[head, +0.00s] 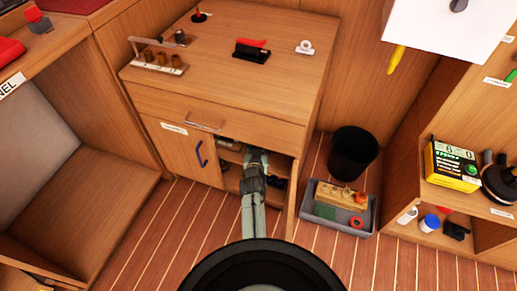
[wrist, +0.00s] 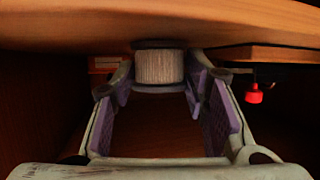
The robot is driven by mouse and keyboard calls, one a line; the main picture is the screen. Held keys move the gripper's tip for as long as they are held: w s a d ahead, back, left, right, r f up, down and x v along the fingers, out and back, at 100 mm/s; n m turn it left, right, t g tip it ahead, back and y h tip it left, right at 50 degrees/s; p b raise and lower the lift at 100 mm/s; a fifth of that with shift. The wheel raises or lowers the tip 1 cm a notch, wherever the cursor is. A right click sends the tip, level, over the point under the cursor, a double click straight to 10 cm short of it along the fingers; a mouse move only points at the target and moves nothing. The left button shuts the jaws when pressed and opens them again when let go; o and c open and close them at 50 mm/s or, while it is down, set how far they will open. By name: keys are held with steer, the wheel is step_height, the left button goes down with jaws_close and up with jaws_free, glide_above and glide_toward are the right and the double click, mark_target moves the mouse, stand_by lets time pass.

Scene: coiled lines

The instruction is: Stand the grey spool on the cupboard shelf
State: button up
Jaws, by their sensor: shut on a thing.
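My gripper (wrist: 160,84) is shut on the grey spool (wrist: 159,67), which has a pale ribbed middle between dark flanges. The spool sits between the purple-padded fingertips, close under a wooden board. In the head view my arm reaches into the open part of the cupboard (head: 177,148), and the spool is hidden there. The cupboard shelf (head: 232,157) shows partly to the left of my arm. I cannot tell whether the spool touches a surface.
A small red object (wrist: 254,94) is right of my gripper in the wrist view. Dark items lie inside the cupboard, right of my arm. A grey tray (head: 325,222) and a black bin (head: 352,153) stand on the floor to the right. The floor at left is clear.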

steer(key=o, duration=1.2)
steer(key=shift+r, duration=0.15)
steer(key=shift+p+v, duration=3.2)
steer(key=shift+v, duration=2.8)
